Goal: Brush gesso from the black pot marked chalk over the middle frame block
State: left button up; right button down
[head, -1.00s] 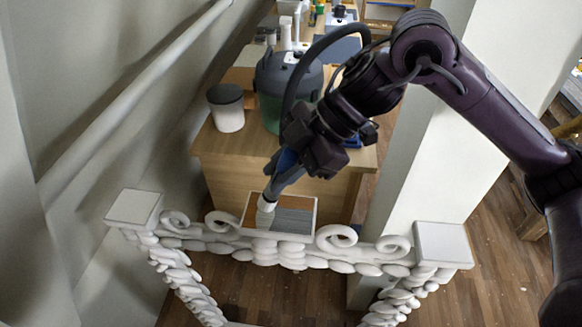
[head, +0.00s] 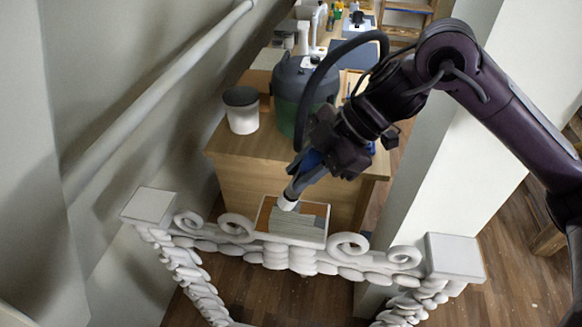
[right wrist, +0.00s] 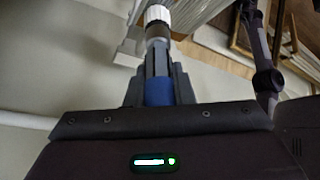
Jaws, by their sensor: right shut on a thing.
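My right gripper (head: 308,170) is shut on a brush (head: 290,194) with a blue handle and a pale tip. The brush slants down to the left, its tip at the top of the middle frame block (head: 319,236); I cannot tell whether they touch. The block's top has a pale grey streaked patch in the middle and bare brown at both ends. In the right wrist view the brush (right wrist: 158,55) points away from the jaws, its white tip at the top edge. I can make out no black pot marked chalk. My left gripper is out of view.
White carved scrolls flank the block, with square corner blocks (head: 455,257) at the ends. Behind is a wooden bench (head: 235,170) with a dark-lidded pale pot (head: 241,112) and a green, dark-topped vessel (head: 290,98). A white pillar (head: 440,180) stands right.

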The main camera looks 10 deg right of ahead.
jog(key=s+d, duration=0.2)
jog(key=d, duration=0.4)
jog(key=shift+w+a+p, duration=0.2)
jog(key=shift+w+a, duration=0.3)
jog(key=shift+a, duration=0.95)
jog(key=shift+w+a+p, duration=0.25)
jog(key=shift+w+a, duration=0.2)
jog(key=shift+a, duration=0.95)
jog(key=shift+w+a+p, duration=0.2)
jog(key=shift+w+a, duration=0.3)
jog(key=shift+a, duration=0.95)
notch_tip(320, 180, up, 6)
notch_tip(320, 180, up, 3)
